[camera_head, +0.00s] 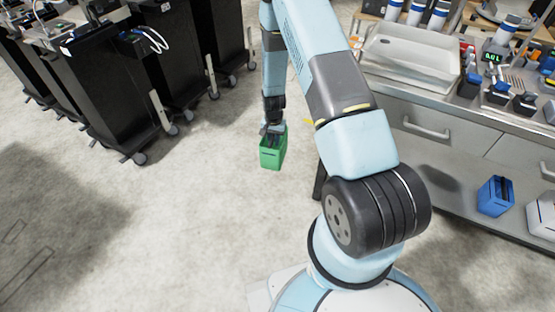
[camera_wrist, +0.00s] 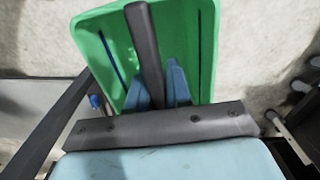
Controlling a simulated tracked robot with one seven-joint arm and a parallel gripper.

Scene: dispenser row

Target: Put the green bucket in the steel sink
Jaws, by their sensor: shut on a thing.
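The green bucket (camera_head: 272,153) hangs upright below my gripper (camera_head: 272,130), over the floor to the left of the counter. In the wrist view the green bucket (camera_wrist: 205,50) fills the top, its open inside facing the camera. A dark bar, which looks like its handle, crosses it. My gripper (camera_wrist: 160,85) is shut on the bucket at this bar, with its blue-grey fingers on either side. The steel sink (camera_head: 412,82) is a shallow rectangular basin at the left end of the counter top, apart from the bucket. It looks empty.
The counter (camera_head: 470,118) has drawers below and a low shelf with a blue bucket (camera_head: 495,198) and a white container (camera_head: 543,215). Small containers and tools crowd its top right of the sink. Black wheeled cabinets (camera_head: 110,95) stand at the left. Open floor (camera_head: 150,220) lies between.

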